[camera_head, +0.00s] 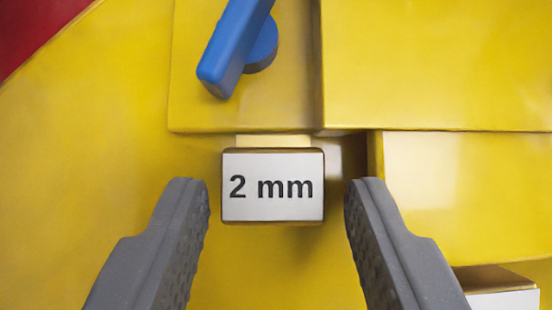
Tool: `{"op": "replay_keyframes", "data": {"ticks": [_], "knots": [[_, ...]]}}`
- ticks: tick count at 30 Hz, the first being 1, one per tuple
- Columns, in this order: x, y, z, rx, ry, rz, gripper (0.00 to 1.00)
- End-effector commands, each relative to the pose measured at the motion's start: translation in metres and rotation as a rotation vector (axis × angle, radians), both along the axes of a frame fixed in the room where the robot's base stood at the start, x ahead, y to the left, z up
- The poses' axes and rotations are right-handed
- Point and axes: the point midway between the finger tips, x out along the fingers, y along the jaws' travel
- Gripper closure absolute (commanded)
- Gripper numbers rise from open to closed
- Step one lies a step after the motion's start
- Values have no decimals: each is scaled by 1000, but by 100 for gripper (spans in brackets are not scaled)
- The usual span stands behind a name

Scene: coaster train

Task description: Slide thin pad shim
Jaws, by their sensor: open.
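A small block with a white face marked "2 mm" (273,187) is in the middle of the camera view. Its edges are dark brown, and a pale yellow strip (273,141) shows just above it, by the lower edge of a raised yellow panel (245,110). My gripper (276,190) is open, with one grey finger on each side of the block. Gaps show between the block and both fingertips, so it is not gripped. How far the strip runs behind the block is hidden.
A blue lever (232,48) sits on the raised panel above the block. Yellow box-like parts (440,65) fill the right side, one with a step (460,190) beside the right finger. Another white-faced block (505,300) shows at the lower right. A red area (35,25) is at upper left.

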Motion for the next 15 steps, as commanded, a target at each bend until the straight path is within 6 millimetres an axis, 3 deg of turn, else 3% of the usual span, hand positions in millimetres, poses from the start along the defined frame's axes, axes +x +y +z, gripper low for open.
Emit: {"op": "replay_keyframes", "data": {"ticks": [15], "knots": [[4,5,4,0,1,6,58]]}}
